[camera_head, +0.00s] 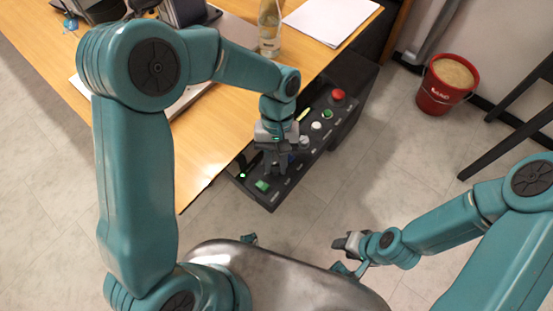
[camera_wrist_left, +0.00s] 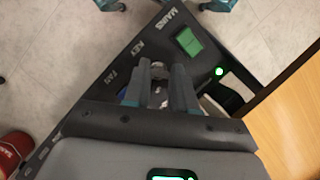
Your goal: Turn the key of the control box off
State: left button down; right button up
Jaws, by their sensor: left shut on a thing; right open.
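The black control box (camera_head: 270,203) stands at the edge of the wooden table in the head view. In the left wrist view its panel (camera_wrist_left: 110,62) shows the labels MAINS, KEY and FAN. My left gripper (camera_head: 276,170) reaches down onto the panel. In the left wrist view its two fingers (camera_wrist_left: 160,72) are closed around the small silver key (camera_wrist_left: 158,73) beside the KEY label. The fingers hide most of the key, so I cannot tell its angle. A green lamp (camera_wrist_left: 219,71) is lit next to the green switch (camera_wrist_left: 188,41). My right gripper (camera_head: 346,243) is open and empty above the floor.
A red button (camera_head: 338,95) and a white button (camera_head: 316,126) sit further along the panel. A bottle (camera_head: 269,28) and white paper (camera_head: 331,17) are on the table (camera_head: 225,142). A red bucket (camera_head: 446,84) stands on the floor at the right, near dark chair legs.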

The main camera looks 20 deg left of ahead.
pick_arm(q)
jog(key=shift+w+r+n+h, duration=0.1)
jog(key=shift+n+h, duration=0.2)
jog(key=shift+n, duration=0.5)
jog(key=c, duration=0.9)
grip_release()
jog(key=p+v, duration=0.1)
jog(key=v, duration=0.4)
jog(key=p+v, duration=0.1)
jog(key=v, duration=0.4)
jog(key=p+v, duration=0.1)
jog(key=v, duration=0.5)
jog(key=shift+s+a+r, duration=0.2)
jog(key=shift+s, duration=0.1)
jog(key=shift+s, duration=0.15)
